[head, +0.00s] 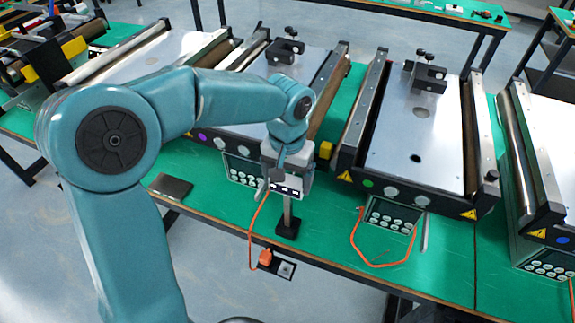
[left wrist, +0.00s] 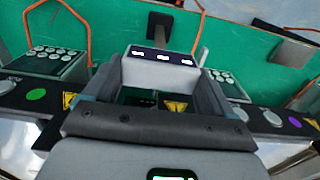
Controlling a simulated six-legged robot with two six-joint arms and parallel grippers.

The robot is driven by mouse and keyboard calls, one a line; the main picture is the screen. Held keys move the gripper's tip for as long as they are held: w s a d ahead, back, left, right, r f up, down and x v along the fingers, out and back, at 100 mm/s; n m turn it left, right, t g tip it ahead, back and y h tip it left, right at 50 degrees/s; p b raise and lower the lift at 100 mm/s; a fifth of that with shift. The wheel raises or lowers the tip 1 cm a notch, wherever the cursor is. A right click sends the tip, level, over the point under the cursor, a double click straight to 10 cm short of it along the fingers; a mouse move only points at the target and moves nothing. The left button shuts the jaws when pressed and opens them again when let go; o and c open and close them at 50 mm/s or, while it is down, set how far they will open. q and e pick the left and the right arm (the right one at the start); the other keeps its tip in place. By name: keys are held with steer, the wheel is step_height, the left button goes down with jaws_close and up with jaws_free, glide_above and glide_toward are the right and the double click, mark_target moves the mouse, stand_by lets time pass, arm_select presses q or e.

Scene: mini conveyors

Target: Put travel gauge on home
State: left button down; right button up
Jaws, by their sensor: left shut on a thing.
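My left gripper (head: 287,180) is shut on a pale grey block with a black strip and three white marks, which I take for the travel gauge (head: 284,187). It also shows between the fingers in the left wrist view (left wrist: 160,68). A grey post on a square black base (head: 287,228) stands on the green bench directly below the block. The base shows just beyond the block in the left wrist view (left wrist: 160,28). Whether the post touches the block cannot be told. No spot marked as home can be made out. My right gripper is out of view.
Several mini conveyors line the bench, one (head: 425,110) right of my gripper. Control panels (head: 392,214) with orange cables sit before them. A dark flat plate (head: 171,186) lies left on the bench (head: 340,262). An orange plug (head: 265,257) is near the front edge.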

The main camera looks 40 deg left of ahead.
arm_select(q)
jaws_free()
steer(key=shift+f, duration=0.1)
step_height(320, 180, up, 12)
stand_by(0.4)
steer(key=shift+s, duration=0.1)
stand_by(0.4)
